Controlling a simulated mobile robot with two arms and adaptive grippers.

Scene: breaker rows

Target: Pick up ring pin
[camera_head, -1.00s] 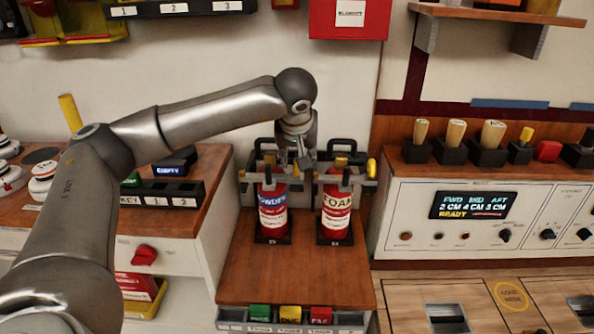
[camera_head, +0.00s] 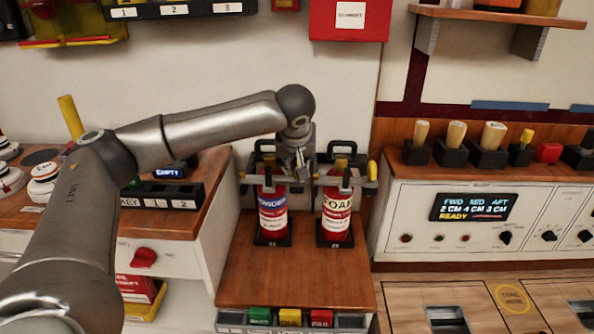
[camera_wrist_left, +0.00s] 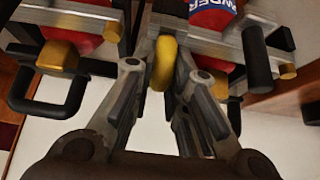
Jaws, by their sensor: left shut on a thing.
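The yellow ring pin (camera_wrist_left: 162,62) shows nearly edge-on in the left wrist view, between the fingertips of my left gripper (camera_wrist_left: 164,75). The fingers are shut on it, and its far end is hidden. In the head view my left gripper (camera_head: 301,166) hangs pointing down between the tops of two red extinguishers. The POWDER extinguisher (camera_head: 272,212) is on its left and the FOAM extinguisher (camera_head: 336,214) on its right. Both stand upright in the rack. I cannot tell whether the pin is clear of its seat. My right gripper is not in view.
Metal rack bars and black handles (camera_head: 341,148) crowd the gripper on both sides. A wooden shelf (camera_head: 295,275) in front of the extinguishers is clear up to a row of coloured blocks. A control panel (camera_head: 480,215) stands at right, a switch box (camera_head: 165,195) at left.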

